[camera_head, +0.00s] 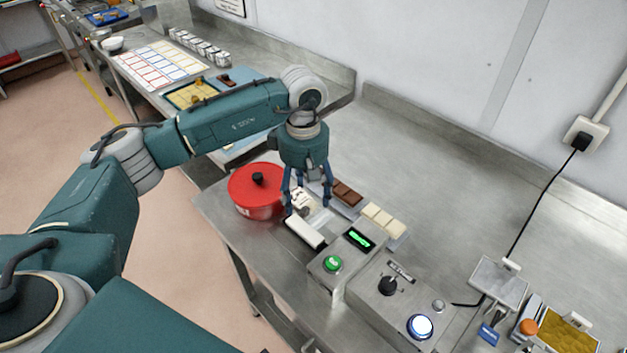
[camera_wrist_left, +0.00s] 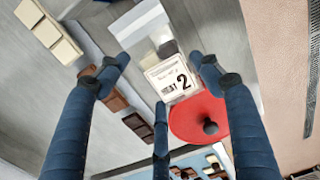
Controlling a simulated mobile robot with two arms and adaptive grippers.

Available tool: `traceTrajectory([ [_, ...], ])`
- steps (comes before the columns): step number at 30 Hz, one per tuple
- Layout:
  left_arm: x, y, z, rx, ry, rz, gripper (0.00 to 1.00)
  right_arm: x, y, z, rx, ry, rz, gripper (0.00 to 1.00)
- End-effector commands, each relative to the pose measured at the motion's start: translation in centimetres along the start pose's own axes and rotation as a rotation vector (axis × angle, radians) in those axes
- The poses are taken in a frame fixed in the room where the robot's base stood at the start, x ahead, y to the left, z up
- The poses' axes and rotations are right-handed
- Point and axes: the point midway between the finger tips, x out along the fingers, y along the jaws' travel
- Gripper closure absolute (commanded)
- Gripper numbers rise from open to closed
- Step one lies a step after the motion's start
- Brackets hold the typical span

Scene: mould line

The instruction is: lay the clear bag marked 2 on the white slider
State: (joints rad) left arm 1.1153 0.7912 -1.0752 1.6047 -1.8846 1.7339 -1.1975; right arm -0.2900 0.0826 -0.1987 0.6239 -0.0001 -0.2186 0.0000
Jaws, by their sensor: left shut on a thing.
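The clear bag marked 2 (camera_wrist_left: 172,78) shows its printed white label between the fingers of my left gripper (camera_wrist_left: 162,72) in the left wrist view. In the head view the gripper (camera_head: 307,205) points down and is shut on the bag (camera_head: 302,197), just behind the white slider (camera_head: 304,233). The slider is a white block at the near end of a small metal unit. The fingers partly hide the bag in the head view, and its height above the unit is hard to tell. My right gripper is not in view.
A red lidded pot (camera_head: 256,190) stands close on the left. Brown chocolate (camera_head: 348,193) and white chocolate (camera_head: 383,218) lie on the right. A box with a green button (camera_head: 332,263) stands in front.

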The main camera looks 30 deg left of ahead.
Motion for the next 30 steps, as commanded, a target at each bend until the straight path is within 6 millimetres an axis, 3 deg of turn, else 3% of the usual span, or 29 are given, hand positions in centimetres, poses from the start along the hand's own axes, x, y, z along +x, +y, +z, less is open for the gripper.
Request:
traceTrajectory([
  [6,0.8,0.0,0.0,0.000,-0.001,-0.001,0.65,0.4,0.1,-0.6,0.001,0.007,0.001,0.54],
  [13,2.7,-0.1,0.0,0.000,-0.001,-0.003,0.65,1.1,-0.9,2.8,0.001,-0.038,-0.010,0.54],
  [16,3.7,-0.1,0.0,0.000,0.000,-0.002,0.65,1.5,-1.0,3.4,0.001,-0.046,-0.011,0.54],
  [25,6.2,0.0,0.0,0.000,0.000,0.000,0.65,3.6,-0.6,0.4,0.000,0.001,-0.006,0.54],
  [30,6.3,0.0,0.0,0.000,0.000,0.000,0.65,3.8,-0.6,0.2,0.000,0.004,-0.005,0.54],
])
